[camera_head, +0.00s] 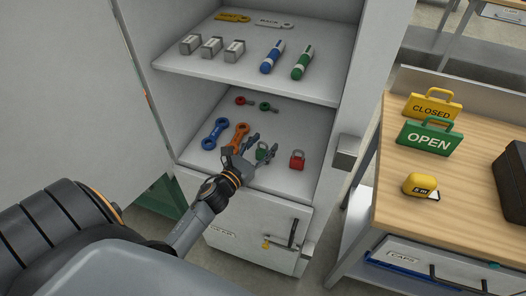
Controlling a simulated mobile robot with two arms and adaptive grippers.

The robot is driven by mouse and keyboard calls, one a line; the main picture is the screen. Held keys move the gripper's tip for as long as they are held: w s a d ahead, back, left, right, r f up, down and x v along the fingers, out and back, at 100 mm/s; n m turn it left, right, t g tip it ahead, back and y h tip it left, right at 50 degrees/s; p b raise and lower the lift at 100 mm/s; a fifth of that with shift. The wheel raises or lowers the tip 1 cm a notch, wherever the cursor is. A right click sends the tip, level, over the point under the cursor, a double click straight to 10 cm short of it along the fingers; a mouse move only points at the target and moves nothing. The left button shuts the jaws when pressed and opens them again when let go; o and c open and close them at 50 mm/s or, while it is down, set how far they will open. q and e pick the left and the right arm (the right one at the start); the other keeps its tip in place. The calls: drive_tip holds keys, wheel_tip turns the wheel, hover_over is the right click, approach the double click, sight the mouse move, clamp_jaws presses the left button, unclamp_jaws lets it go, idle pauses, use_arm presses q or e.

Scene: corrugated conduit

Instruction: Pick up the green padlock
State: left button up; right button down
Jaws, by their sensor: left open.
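The green padlock (262,153) lies on the lower shelf (300,125) of an open grey cabinet. It is partly hidden behind my left gripper's fingers. My left gripper (262,150) reaches in from the left with its fingers spread open around or just in front of the padlock. I cannot tell whether they touch it. A red padlock (297,160) stands just to the right, apart from the gripper. My right gripper does not show.
A blue wrench-like tool (214,133) and an orange one (237,135) lie left of the gripper. Small red and green items (265,106) lie behind. The upper shelf (325,75) overhangs, holding blocks and markers. A wooden-topped bench (390,190) stands at right.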

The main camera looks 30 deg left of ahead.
use_arm(q)
clamp_jaws()
drive_tip(key=shift+r, duration=0.15)
idle(0.4)
